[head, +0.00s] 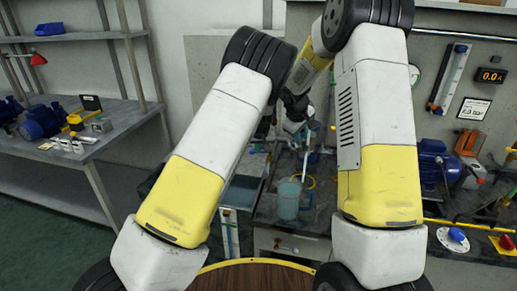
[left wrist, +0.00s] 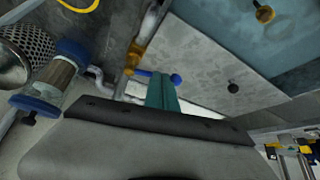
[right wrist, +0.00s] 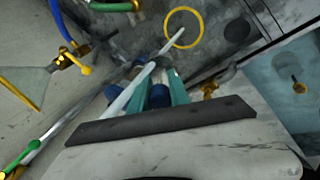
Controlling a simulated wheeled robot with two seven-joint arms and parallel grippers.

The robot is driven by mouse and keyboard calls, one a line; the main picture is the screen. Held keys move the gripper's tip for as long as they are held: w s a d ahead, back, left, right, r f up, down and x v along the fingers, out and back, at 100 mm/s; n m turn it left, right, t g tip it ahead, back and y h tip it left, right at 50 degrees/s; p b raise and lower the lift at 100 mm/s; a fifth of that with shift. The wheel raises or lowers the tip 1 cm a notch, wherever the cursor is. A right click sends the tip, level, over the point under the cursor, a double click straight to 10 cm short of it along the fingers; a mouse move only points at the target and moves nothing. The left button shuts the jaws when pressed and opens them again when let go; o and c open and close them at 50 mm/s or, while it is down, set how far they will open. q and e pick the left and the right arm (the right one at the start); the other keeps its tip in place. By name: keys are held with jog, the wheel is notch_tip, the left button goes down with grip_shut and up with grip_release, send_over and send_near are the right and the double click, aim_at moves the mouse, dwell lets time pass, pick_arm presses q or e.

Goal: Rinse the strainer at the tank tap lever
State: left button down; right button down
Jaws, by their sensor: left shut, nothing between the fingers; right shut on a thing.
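My left gripper (left wrist: 162,90) is shut and empty, its teal fingers beside or touching a blue-ended lever (left wrist: 174,78) under a brass tap (left wrist: 134,56). A metal mesh strainer (left wrist: 27,48) shows at the left edge of the left wrist view, beside a clear cylinder with blue ends (left wrist: 60,72).
A teal-tinted clear container (head: 288,201) stands on the bench near a yellow ring (right wrist: 183,28). A pale rod or pipe (right wrist: 135,88) crosses close to my right fingers. A blue pump (head: 436,165) stands at right. A side table (head: 125,112) holds several parts at left.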

pick_arm(q)
jog(key=shift+w+a+m+h, duration=0.2)
jog(key=shift+w+m+h, duration=0.6)
jog(key=shift+m, duration=0.5)
jog(key=shift+s, duration=0.1)
